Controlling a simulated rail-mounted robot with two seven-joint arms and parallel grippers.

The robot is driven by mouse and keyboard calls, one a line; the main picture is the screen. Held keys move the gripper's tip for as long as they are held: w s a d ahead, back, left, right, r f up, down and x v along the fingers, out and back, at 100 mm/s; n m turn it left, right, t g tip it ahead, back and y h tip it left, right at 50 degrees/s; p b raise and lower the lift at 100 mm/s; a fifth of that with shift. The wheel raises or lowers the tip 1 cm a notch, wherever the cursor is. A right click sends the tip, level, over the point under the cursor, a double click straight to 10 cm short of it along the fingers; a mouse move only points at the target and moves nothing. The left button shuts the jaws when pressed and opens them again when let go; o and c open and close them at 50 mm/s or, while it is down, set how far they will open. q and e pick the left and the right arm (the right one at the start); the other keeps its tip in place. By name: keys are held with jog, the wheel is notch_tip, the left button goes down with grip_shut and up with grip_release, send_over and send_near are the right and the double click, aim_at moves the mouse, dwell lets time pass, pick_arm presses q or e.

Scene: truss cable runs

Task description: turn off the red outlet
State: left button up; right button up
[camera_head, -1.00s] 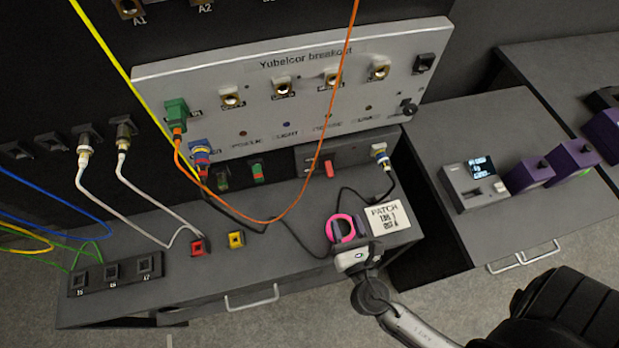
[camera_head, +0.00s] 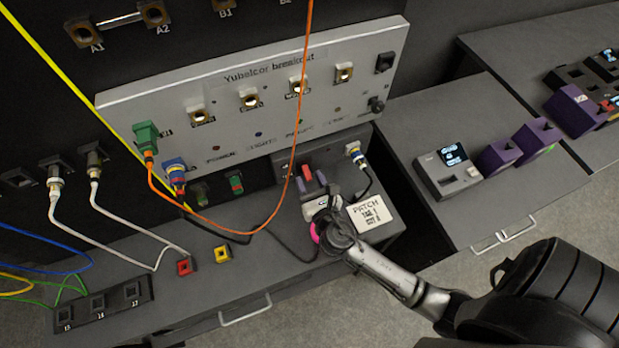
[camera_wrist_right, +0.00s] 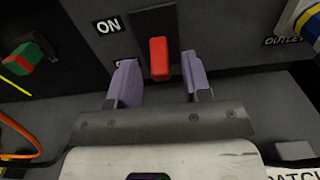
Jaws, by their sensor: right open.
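The red switch (camera_head: 306,171) sits on the dark outlet panel (camera_head: 333,152) below the silver breakout panel. In the right wrist view the red switch (camera_wrist_right: 159,58) is a red rocker or lever, with an "ON" label (camera_wrist_right: 108,25) to its left and an "OUTLET" label to its right. My right gripper (camera_head: 306,185) is open in front of it. In the wrist view its two purple fingers (camera_wrist_right: 158,82) stand on either side of the switch, below it, with a gap on both sides. I cannot tell whether they touch the panel. My left gripper is not in view.
An orange cable (camera_head: 297,140) hangs just left of my gripper. A "PATCH" card (camera_head: 372,213) lies on the bench at right. Purple boxes stand on the right-hand bench.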

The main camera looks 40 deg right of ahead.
jog(key=shift+w+d, duration=0.15)
jog(key=shift+w, duration=0.15)
jog(key=shift+c, duration=1.4)
grip_shut()
jog(key=shift+f+b, duration=0.15)
jog(key=shift+b, duration=0.2)
jog(key=f+t+b, duration=0.1)
jog(key=b, duration=0.4)
jog(key=shift+w+h, duration=0.1)
jog(key=shift+h, duration=0.2)
jog(key=shift+r+t+b, duration=0.2)
jog(key=shift+t+b, duration=0.25)
jog(key=shift+t, duration=0.05)
jog(key=shift+r, duration=0.1)
